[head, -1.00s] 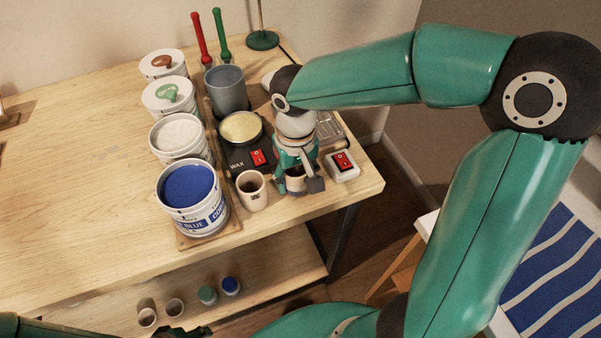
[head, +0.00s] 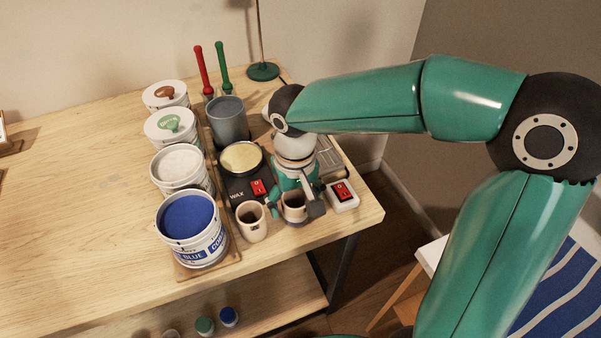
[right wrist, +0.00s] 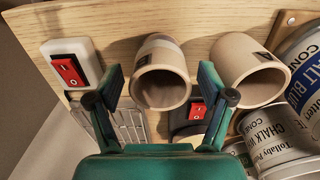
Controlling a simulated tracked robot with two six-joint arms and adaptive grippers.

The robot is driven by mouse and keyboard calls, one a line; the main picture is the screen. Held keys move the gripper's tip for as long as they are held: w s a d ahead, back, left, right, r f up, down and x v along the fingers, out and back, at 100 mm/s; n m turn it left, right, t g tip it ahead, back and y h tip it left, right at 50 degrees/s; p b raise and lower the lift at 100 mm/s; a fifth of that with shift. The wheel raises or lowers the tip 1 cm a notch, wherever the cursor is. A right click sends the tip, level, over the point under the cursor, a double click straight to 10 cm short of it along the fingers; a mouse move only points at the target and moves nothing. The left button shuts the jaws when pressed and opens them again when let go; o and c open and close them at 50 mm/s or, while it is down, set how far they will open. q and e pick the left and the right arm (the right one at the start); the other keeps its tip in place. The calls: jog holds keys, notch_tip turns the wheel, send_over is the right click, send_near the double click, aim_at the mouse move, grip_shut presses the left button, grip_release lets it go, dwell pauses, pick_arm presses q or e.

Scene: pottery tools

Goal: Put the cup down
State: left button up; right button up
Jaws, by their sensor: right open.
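A beige cup with a darker grey band (head: 293,211) stands upright on the front right of the wooden table. My right gripper (head: 294,204) is open around it, with one finger on each side. In the right wrist view the cup (right wrist: 160,88) sits between the spread fingers of the gripper (right wrist: 161,74), with gaps on both sides. A second beige cup (head: 252,226) stands just left of it, and it also shows in the right wrist view (right wrist: 246,80). My left gripper is out of view.
A wax heater (head: 236,188) and a white box with a red switch (head: 342,197) are close by. Several paint buckets, including a blue one (head: 192,240), stand left. The table's front edge is near the cups; its left side is clear.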

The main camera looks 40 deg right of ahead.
notch_tip(320, 180, up, 10)
jog(key=shift+p, duration=0.3)
jog(key=shift+f, duration=0.1)
dwell(0.3)
